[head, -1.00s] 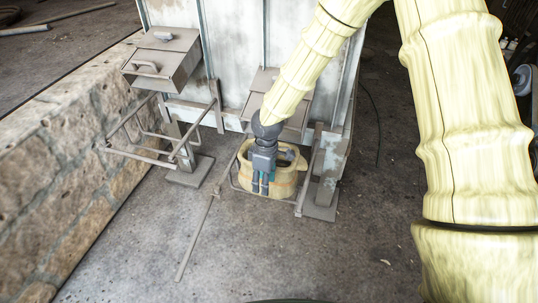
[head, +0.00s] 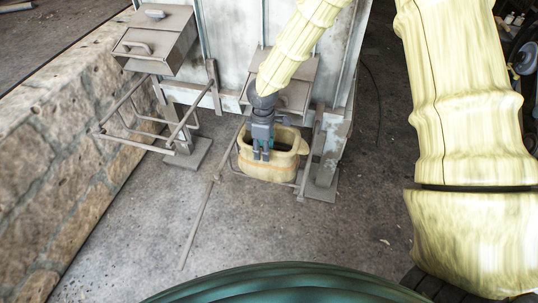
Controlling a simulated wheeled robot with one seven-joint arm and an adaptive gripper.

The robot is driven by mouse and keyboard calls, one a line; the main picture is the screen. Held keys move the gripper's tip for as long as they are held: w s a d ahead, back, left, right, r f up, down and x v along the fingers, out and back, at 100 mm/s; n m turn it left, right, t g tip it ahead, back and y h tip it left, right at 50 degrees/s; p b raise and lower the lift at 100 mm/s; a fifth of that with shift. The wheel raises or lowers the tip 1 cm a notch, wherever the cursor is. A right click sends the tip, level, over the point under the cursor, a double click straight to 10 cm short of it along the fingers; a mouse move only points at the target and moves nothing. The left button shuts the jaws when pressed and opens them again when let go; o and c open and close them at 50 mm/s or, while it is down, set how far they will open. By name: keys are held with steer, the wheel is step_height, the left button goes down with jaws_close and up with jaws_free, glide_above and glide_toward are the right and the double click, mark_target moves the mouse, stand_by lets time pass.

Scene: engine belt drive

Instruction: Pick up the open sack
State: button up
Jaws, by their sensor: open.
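The open sack (head: 268,171) is a yellowish, round-sided bag with a dark open mouth. It stands upright under the right-hand hatch of the metal cabinet, within a low metal frame. My gripper (head: 261,157) points down at the sack's near rim, with its two fingers apart. The fingers overlap the near wall in the picture; whether they touch it or straddle the rim I cannot tell. My gripper and arm hide part of the sack's mouth.
The grey metal cabinet (head: 228,52) stands right behind the sack. Metal rails (head: 140,142) stick out at the left, and a thin rod (head: 199,226) lies on the floor. A stone wall (head: 60,160) runs along the left. The floor (head: 360,220) at the right front is clear.

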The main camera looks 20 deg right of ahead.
steer(key=shift+s+d+f+b, duration=0.15)
steer(key=shift+f+b, duration=0.3)
steer(key=shift+f, duration=2.1)
jaws_close()
steer(key=shift+r, duration=0.1)
